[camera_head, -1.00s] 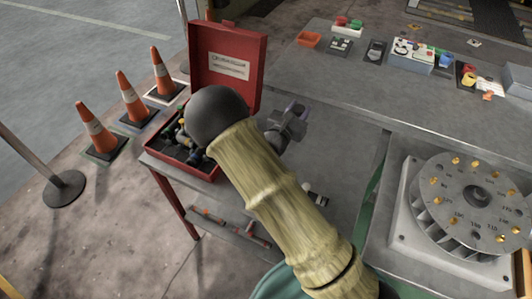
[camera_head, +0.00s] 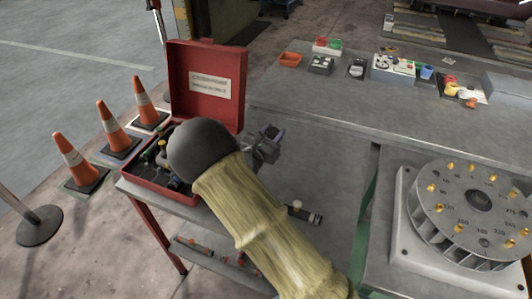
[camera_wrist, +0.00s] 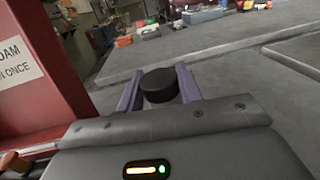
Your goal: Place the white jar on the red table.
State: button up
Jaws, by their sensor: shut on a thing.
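My gripper (camera_head: 270,143) is over the grey top of the table with red legs (camera_head: 325,170), right of the open red toolbox. In the wrist view its purple fingers (camera_wrist: 158,90) are shut on a round thing with a black lid (camera_wrist: 158,82), which looks like the jar. My forearm hides part of the table in the head view.
The red toolbox (camera_head: 207,85) with tools stands at the table's left end. A small black-and-white cylinder (camera_head: 304,214) lies near the front. A numbered round grey device (camera_head: 475,205) is at right.

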jog(key=shift+f, duration=1.5)
jog(key=shift+f, duration=1.9)
jog(key=shift+f, duration=0.1)
jog(key=o, duration=1)
